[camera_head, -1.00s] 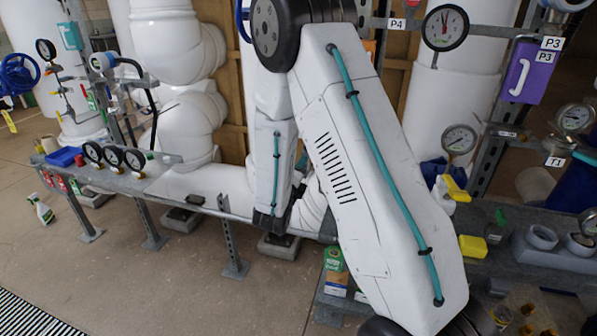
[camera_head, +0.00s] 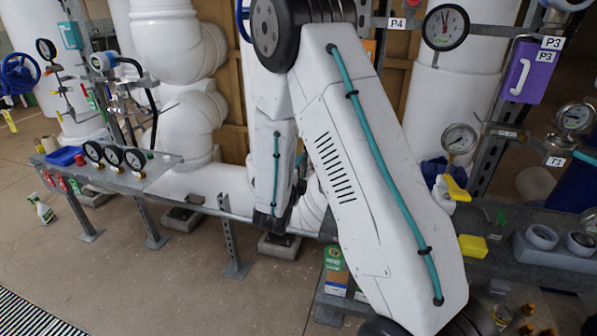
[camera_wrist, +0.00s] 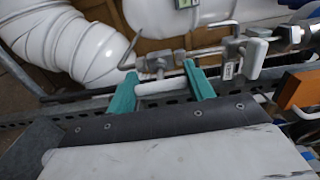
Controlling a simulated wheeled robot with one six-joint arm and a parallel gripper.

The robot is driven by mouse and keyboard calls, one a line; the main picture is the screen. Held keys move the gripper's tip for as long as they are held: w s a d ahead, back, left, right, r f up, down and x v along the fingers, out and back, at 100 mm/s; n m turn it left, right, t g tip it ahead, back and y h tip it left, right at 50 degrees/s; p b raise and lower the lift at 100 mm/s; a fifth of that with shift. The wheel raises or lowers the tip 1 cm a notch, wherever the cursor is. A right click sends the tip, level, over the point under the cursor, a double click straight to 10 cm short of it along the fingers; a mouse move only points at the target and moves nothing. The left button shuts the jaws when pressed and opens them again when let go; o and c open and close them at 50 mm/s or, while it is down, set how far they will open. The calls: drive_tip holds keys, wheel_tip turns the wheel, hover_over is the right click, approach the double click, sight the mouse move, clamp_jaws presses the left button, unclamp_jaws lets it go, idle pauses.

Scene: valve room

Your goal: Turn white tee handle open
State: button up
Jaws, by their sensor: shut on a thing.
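In the wrist view, my gripper (camera_wrist: 160,72) has two teal fingers, one on each side of a white tee handle (camera_wrist: 160,87). It is shut on the handle, which lies crosswise between the fingers. A short stem rises from the handle's middle to a metal pipe fitting (camera_wrist: 157,64) just beyond. In the head view my arm stands across the middle and hides my gripper and the tee handle.
In the wrist view, a metal valve body with a tag (camera_wrist: 230,68) is right of the fingers, and an orange block (camera_wrist: 298,90) is farther right. In the head view, gauges (camera_head: 113,155) stand on the left bench and a yellow-handled valve (camera_head: 455,188) is at right.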

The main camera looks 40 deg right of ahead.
drive_tip(key=o, duration=1)
drive_tip(key=v, duration=0.8)
